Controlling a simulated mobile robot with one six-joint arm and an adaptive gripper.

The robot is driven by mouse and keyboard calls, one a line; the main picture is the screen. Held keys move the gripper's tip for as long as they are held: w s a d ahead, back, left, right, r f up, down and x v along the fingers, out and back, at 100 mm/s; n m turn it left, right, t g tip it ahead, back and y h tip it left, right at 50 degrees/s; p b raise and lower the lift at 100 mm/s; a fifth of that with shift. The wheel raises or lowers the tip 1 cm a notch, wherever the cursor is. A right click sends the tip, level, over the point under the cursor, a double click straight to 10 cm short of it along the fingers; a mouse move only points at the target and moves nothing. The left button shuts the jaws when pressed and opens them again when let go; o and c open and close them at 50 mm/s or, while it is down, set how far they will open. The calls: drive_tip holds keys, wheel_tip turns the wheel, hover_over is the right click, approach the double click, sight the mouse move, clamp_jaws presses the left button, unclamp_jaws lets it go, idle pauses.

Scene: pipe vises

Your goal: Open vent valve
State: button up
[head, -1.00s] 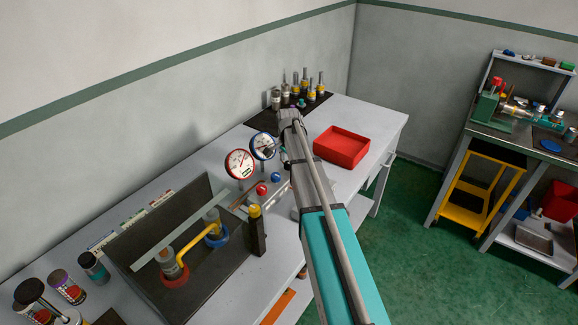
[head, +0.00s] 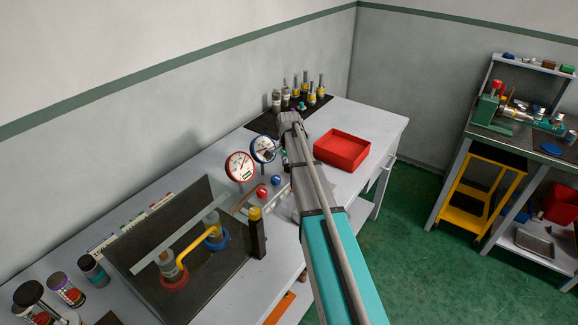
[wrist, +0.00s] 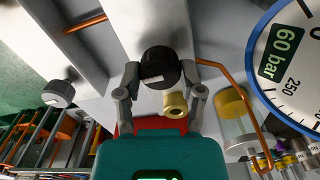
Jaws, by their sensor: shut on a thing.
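In the wrist view, my gripper (wrist: 160,70) has its two grey fingers closed on opposite sides of a round black knob (wrist: 158,62) with a pale label. I cannot read the label, so I cannot confirm that this is the vent valve. In the head view, my own arm covers the fingertips and this knob. A red knob (head: 261,193) and a blue knob (head: 276,180) stand on the manifold left of my arm.
A red-rimmed gauge (head: 240,166) and a blue-rimmed gauge (head: 263,148) stand close left of my gripper. The gauge face marked 60 bar (wrist: 295,60) is near in the wrist view. A red tray (head: 342,149) lies right of my arm. Several bottles stand behind.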

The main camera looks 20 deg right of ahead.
drive_tip(key=shift+n, duration=0.3)
drive_tip(key=n, duration=0.7)
drive_tip(key=shift+n, duration=0.4)
drive_tip(key=n, duration=0.4)
drive_tip(key=shift+n, duration=2.1)
drive_tip(key=shift+w, duration=0.1)
drive_tip(key=o, duration=1.2)
drive_tip(key=shift+c, duration=0.2)
